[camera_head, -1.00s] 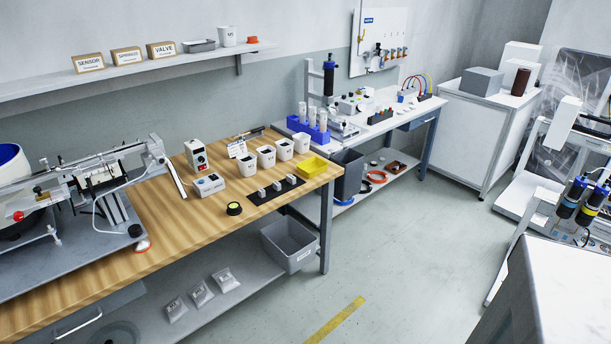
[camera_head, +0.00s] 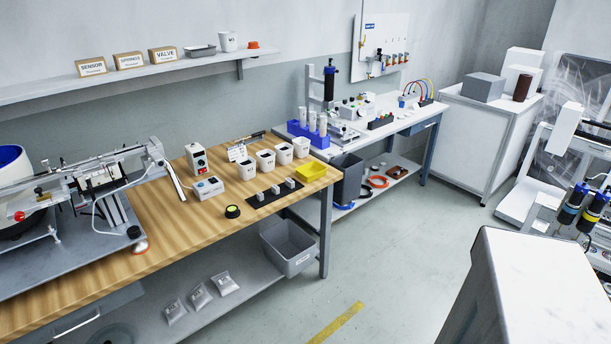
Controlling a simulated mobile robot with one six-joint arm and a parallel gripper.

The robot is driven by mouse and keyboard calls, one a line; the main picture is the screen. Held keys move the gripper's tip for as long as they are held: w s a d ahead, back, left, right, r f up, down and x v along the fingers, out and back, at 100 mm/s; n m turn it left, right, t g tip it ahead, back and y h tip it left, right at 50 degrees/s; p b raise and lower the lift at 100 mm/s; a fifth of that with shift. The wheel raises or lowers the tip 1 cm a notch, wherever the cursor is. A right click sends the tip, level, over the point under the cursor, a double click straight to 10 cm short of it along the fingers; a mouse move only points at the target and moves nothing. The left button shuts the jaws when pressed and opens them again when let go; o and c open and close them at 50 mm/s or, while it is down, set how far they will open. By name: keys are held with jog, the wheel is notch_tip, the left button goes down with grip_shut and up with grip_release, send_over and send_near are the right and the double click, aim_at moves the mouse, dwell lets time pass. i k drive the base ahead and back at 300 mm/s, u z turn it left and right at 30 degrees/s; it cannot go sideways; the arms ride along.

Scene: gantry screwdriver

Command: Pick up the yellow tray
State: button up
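The yellow tray (camera_head: 311,172) is a small open bin on the right end of the wooden workbench (camera_head: 150,226), near its far corner. It looks upright, and I see nothing in it. My gripper is not in view, so I cannot see whether it is open or shut. Nothing is touching the tray from above.
White cups (camera_head: 265,160) stand left of the tray. A black mat (camera_head: 262,201) with grey parts lies in front of it. A blue tube rack (camera_head: 308,135) stands behind. A large pale block (camera_head: 530,285) fills the lower right. Open floor (camera_head: 400,250) lies before the bench.

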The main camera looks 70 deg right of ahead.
aim_at(313, 170)
jog(key=u, duration=0.15)
jog(key=k, duration=1.05)
jog(key=z, duration=0.65)
jog(key=i, duration=1.15)
jog(key=z, duration=0.05)
